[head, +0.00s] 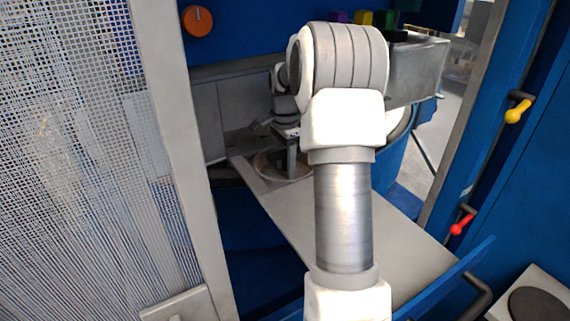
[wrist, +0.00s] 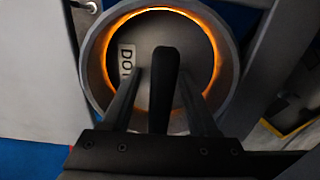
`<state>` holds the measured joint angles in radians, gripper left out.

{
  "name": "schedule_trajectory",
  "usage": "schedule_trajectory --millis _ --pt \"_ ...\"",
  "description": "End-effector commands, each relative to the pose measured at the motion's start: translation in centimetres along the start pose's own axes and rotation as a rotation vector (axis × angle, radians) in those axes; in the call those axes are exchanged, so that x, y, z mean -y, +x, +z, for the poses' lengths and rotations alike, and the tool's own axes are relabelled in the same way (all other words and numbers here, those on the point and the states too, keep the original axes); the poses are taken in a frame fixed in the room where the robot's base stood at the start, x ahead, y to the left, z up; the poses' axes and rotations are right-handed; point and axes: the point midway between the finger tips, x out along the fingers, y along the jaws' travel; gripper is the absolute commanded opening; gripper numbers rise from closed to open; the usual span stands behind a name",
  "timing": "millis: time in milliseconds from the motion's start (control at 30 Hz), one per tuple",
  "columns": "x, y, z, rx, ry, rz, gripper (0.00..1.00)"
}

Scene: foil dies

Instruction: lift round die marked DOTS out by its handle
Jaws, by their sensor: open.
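The round die (wrist: 150,28) is a dark grey disc in the wrist view, set inside a round metal collar with a glowing orange inner edge. A white label (wrist: 126,62) on it reads "DO", the rest hidden behind my left finger. Its upright black handle (wrist: 163,85) stands between my two fingers. My gripper (wrist: 160,76) is open, one finger on each side of the handle, with narrow gaps showing. In the head view my gripper (head: 288,152) points down over the round opening (head: 266,166), whose contents are mostly hidden.
A grey metal plate (head: 400,245) extends from the opening toward the front right. A mesh guard (head: 80,130) stands on the left. A grey box (head: 415,72) is behind my arm. Yellow (head: 517,111) and red (head: 462,224) levers are on the right, an orange knob (head: 196,20) on the back panel.

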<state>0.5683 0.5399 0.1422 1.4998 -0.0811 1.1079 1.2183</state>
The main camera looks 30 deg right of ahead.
Motion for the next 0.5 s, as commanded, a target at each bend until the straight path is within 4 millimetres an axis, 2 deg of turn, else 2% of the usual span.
schedule_trajectory --millis 67,400,500 --pt "0.0 -0.01 0.0 0.0 0.0 0.0 0.6" --pt "0.01 -0.04 0.0 0.0 0.0 0.0 0.0" --pt "0.01 -0.05 0.0 0.0 0.0 0.0 0.0"
